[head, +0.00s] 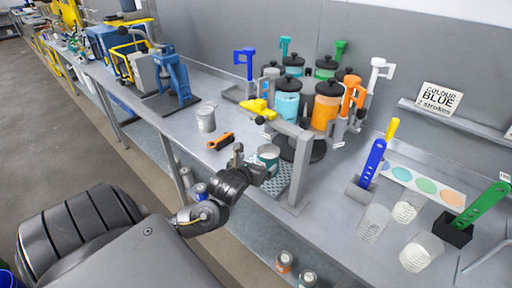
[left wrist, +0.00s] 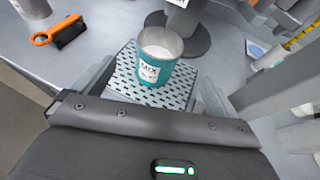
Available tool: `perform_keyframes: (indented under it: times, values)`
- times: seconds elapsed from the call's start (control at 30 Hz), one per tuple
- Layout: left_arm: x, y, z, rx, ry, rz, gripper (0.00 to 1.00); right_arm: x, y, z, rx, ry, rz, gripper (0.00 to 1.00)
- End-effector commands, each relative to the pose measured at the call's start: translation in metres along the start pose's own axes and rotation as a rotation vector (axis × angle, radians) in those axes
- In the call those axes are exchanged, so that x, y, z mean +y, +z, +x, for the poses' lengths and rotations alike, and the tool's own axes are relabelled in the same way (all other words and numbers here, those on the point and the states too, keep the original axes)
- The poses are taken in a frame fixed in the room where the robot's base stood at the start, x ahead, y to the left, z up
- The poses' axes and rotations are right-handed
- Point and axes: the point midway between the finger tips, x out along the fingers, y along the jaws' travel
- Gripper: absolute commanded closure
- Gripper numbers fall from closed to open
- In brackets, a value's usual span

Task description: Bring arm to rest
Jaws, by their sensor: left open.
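My left arm comes in low at the front of the bench in the head view. Its gripper (head: 256,168) is open and holds nothing. A teal can labelled "MIX" (left wrist: 157,72) stands upright on a perforated plate (left wrist: 124,80). In the left wrist view the two fingers of the gripper (left wrist: 158,90) lie to either side of the plate, with clear gaps to the can. The can also shows in the head view (head: 268,153), just past the gripper and partly hidden by it. My right gripper is not in view.
Clear cups (head: 373,222) stand right. The floor (head: 70,145) is open.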

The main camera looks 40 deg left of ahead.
Motion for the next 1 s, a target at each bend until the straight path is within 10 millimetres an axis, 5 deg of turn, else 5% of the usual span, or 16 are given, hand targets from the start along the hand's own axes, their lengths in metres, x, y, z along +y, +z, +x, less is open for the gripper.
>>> perform_keyframes:
  times: [0.4, 0.53, 0.77, 1.0]
  values:
    - [-0.001, -0.001, 0.000, 0.002, -0.001, -0.005, 0.02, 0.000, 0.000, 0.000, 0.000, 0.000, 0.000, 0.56]
    - [-0.006, -0.015, -0.004, 0.042, -0.011, -0.104, 0.02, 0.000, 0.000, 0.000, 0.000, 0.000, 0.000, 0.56]
    - [-0.035, -0.085, -0.035, 0.260, 0.008, -0.663, 0.02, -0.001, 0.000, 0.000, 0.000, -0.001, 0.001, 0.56]
    - [-0.062, -0.160, -0.089, 0.493, 0.231, -1.360, 0.02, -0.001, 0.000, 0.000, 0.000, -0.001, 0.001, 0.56]
